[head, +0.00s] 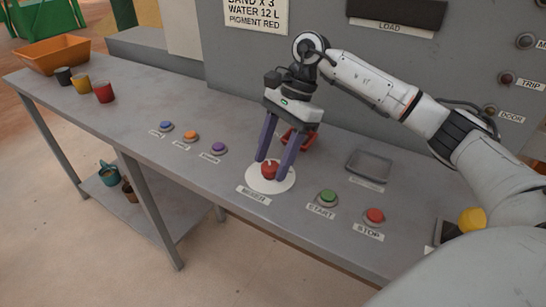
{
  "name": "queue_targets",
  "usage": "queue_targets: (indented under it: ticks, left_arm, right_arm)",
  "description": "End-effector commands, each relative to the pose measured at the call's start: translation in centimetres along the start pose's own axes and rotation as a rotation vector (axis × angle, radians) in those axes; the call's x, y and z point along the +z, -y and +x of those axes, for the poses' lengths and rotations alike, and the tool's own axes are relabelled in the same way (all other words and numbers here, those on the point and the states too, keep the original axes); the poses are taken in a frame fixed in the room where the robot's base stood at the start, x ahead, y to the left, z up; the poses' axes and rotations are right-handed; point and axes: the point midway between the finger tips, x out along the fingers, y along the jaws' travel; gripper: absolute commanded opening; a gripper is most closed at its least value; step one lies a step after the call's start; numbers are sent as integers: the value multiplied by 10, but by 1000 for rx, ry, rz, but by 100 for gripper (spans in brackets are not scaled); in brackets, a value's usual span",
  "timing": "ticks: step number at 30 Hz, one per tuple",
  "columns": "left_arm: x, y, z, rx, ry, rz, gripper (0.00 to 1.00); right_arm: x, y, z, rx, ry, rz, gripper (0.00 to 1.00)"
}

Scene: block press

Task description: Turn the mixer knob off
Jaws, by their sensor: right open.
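The mixer knob (269,171) is a small red knob on a white round plate (258,184), with a label in front of it that seems to read MIXER. My right gripper (271,168) points down over it, with its two purple fingers apart, one on each side of the knob. The fingers partly cover the knob, and I cannot tell whether they touch it. My left gripper is not in view.
A green START button (328,196) and a red STOP button (375,215) sit right of the knob. Blue (166,125), orange (190,134) and purple (218,147) buttons sit left. A red object (305,140) lies behind the fingers. A grey tray (369,165) is at right.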

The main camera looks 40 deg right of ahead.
Motion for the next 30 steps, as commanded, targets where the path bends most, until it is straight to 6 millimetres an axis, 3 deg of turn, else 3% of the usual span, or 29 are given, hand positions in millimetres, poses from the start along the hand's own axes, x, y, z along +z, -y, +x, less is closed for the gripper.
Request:
queue_targets:
  ticks: [5, 12, 18, 30]
  left_arm:
    - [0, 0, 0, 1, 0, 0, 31]
    - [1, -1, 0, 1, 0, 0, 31]
    - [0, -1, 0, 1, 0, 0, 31]
    - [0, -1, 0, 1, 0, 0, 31]
  right_arm:
    - [0, 1, -17, -5, -1, 0, 50]
    - [0, 1, -66, -6, 0, 1, 50]
    - [0, 1, -94, -3, 0, 0, 50]
    - [0, 0, -103, 0, 0, 0, 50]
